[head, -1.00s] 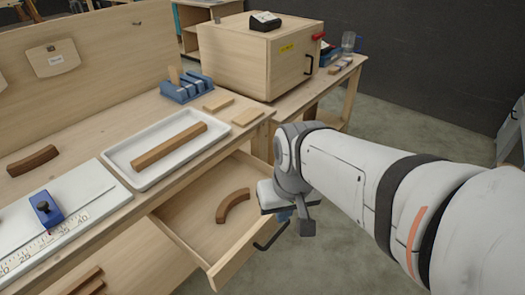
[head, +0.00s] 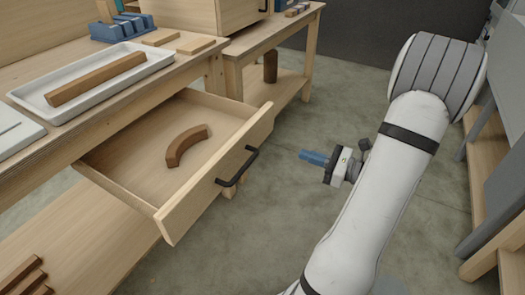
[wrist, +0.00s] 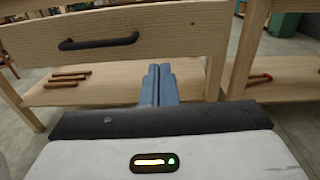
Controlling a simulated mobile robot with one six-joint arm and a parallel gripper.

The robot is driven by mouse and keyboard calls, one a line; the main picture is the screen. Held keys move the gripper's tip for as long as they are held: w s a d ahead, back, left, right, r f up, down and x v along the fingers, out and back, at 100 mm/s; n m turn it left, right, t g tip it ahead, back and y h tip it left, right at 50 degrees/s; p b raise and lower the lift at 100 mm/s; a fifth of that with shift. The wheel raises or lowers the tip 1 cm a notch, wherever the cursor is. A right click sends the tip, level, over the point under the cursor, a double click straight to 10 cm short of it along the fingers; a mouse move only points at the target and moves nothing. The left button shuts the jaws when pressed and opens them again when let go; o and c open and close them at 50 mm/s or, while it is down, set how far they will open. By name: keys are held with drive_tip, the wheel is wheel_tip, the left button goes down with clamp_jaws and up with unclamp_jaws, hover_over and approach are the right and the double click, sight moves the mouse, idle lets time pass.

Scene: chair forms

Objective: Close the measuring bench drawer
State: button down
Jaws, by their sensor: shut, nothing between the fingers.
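The measuring bench drawer (head: 215,178) is pulled well out from under the bench top. A curved brown wooden piece (head: 187,145) lies inside it. Its front carries a black bar handle (head: 238,167), which also shows in the wrist view (wrist: 98,41) at the upper left. My gripper (head: 312,158) stands in free air to the right of the drawer front, apart from it, with its blue fingers pointing towards it. In the wrist view the fingers (wrist: 159,85) are together and empty, low and to the right of the handle.
A white tray (head: 65,107) with a wooden bar stands on the bench top. Wooden pieces (head: 22,275) lie on the lower shelf. A second bench (head: 290,95) stands behind, and a grey and wooden structure (head: 500,170) stands at right. The floor between is clear.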

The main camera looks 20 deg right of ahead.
sight(256, 137)
drive_tip(key=b+x, duration=0.2)
drive_tip(key=x, duration=0.4)
drive_tip(key=b+x, duration=0.1)
drive_tip(key=x, duration=0.6)
drive_tip(key=shift+w+d+b, duration=0.2)
drive_tip(key=shift+w+b, duration=0.15)
drive_tip(key=shift+w, duration=0.1)
